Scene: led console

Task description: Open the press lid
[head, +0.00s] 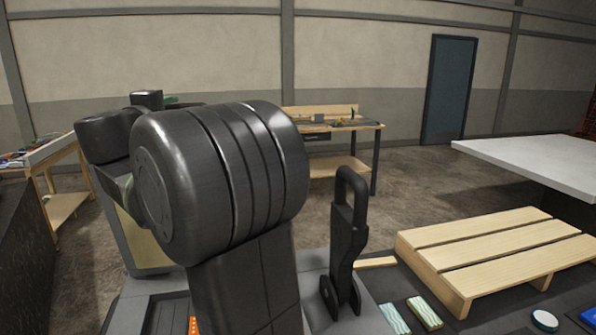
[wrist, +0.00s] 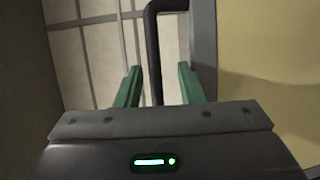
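In the wrist view, my gripper (wrist: 158,85) has its two green fingers apart. A black bar handle (wrist: 153,60) stands between them, with a gap visible on each side, nearer the left finger. The handle bends right at the top toward a grey edge beside a pale yellow panel (wrist: 270,60), which looks like part of the press. In the head view, a yellow-and-grey box (head: 145,248), likely the press, is partly hidden behind my arm. My arm also hides most of the gripper area there. I cannot tell the lid's position.
An upright black lever (head: 345,230) stands right of my arm. Green-and-white blocks (head: 425,312), a wooden pallet (head: 500,250) and a round white piece (head: 544,320) lie on the dark surface at right. A white table (head: 530,160) and workbench (head: 335,130) stand farther back.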

